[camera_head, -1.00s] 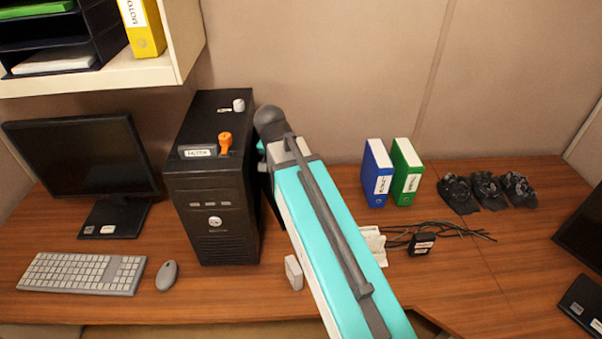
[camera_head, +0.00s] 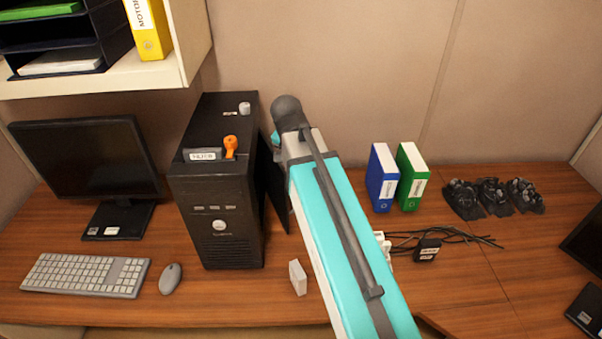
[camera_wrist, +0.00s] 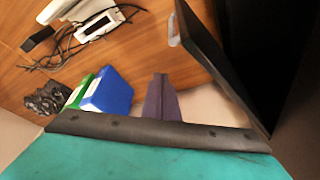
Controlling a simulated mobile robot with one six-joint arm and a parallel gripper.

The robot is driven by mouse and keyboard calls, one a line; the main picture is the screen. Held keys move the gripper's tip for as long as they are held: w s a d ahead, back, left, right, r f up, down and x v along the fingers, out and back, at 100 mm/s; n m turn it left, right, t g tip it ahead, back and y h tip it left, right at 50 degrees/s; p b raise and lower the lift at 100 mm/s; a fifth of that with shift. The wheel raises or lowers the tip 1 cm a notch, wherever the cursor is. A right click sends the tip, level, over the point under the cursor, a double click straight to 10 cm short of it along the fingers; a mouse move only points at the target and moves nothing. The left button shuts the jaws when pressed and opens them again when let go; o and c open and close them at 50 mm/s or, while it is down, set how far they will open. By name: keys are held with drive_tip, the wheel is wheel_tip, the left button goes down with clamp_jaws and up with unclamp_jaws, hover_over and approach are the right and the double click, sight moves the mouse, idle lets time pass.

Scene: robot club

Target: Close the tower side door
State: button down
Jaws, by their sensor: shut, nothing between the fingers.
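The black computer tower (camera_head: 217,215) stands upright on the desk, left of my arm. Its side door (camera_head: 273,185) is a dark panel standing ajar on the tower's right side, partly hidden by my arm. In the wrist view the door (camera_wrist: 222,58) slants down the right side, with a dark gap beyond it. My gripper (camera_wrist: 162,82) shows at the lower middle of the wrist view, shut and empty, left of the door and apart from it in the picture. In the head view my arm hides the gripper.
An orange-handled item (camera_head: 231,146) sits on the tower. A small white box (camera_head: 298,277) stands near the desk's front. A keyboard (camera_head: 86,274) and mouse (camera_head: 170,278) are left.

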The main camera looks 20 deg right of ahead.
drive_tip(key=b+v, duration=0.2)
drive_tip(key=v, duration=0.6)
drive_tip(key=shift+a, duration=0.15)
drive_tip(key=shift+w+r, duration=0.1)
drive_tip(key=shift+r, duration=0.05)
idle(0.3)
drive_tip(key=s+d+f+m+y+b, duration=0.15)
drive_tip(key=d+m, duration=0.25)
drive_tip(key=d, duration=0.7)
drive_tip(key=s+d+f+m+g+y, duration=0.1)
drive_tip(key=s+d+f+m, duration=0.15)
drive_tip(key=d, duration=0.85)
drive_tip(key=s+d+f+m+y, duration=0.15)
drive_tip(key=d+m, duration=0.25)
drive_tip(key=d, duration=0.7)
drive_tip(key=s+d+f+m+t+y+b, duration=0.1)
drive_tip(key=s+d+m, duration=0.9)
drive_tip(key=s+d, duration=1.5)
drive_tip(key=shift+s+d+f+t, duration=0.4)
drive_tip(key=shift+d+f+t, duration=0.35)
drive_tip(key=shift+d, duration=0.1)
drive_tip(key=shift+w+m, duration=0.15)
drive_tip(key=shift+m, duration=0.1)
